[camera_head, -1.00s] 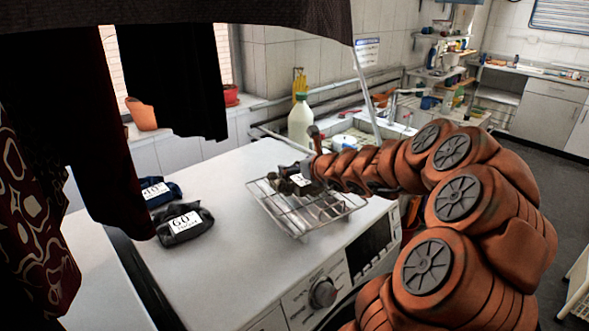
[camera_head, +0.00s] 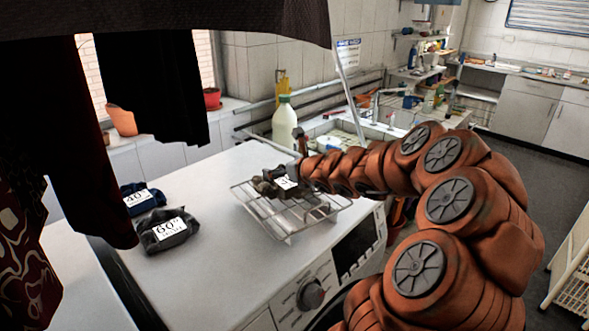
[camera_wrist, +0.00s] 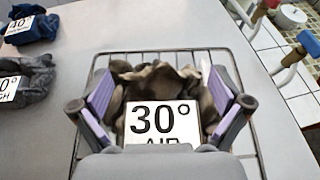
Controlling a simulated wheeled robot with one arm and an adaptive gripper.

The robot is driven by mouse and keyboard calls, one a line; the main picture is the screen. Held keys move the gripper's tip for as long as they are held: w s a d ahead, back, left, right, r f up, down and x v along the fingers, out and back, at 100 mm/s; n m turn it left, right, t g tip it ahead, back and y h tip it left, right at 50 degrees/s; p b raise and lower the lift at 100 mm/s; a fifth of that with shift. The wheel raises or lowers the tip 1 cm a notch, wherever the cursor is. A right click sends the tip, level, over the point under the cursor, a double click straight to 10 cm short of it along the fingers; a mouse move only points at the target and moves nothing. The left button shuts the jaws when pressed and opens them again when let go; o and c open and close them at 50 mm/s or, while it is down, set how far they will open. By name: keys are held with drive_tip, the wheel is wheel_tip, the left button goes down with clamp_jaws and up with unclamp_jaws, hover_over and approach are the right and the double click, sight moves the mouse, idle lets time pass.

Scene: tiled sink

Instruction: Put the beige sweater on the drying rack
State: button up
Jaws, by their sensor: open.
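The beige sweater (camera_head: 264,187) is a crumpled bundle with a white label, lying on the wire drying rack (camera_head: 291,238). In the wrist view the sweater (camera_wrist: 150,77) carries a label reading 30°, and rack wires show around and beneath it. My gripper (camera_wrist: 162,98) is open, with its purple-padded fingers on either side of the sweater. Whether the pads touch the cloth I cannot tell. In the head view my gripper is mostly hidden at the end of my orange arm, by the sweater's right side.
The rack stands on the white washing machine top (camera_head: 200,270). A grey bundle labelled 60° (camera_head: 167,232) and a blue bundle labelled 40° (camera_head: 140,200) lie to the left. Dark clothes (camera_head: 85,150) hang at left. A bottle (camera_head: 284,122) stands behind by the sink.

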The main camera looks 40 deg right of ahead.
drive_tip(key=p+v, duration=0.3)
drive_tip(key=v, duration=0.8)
idle(0.6)
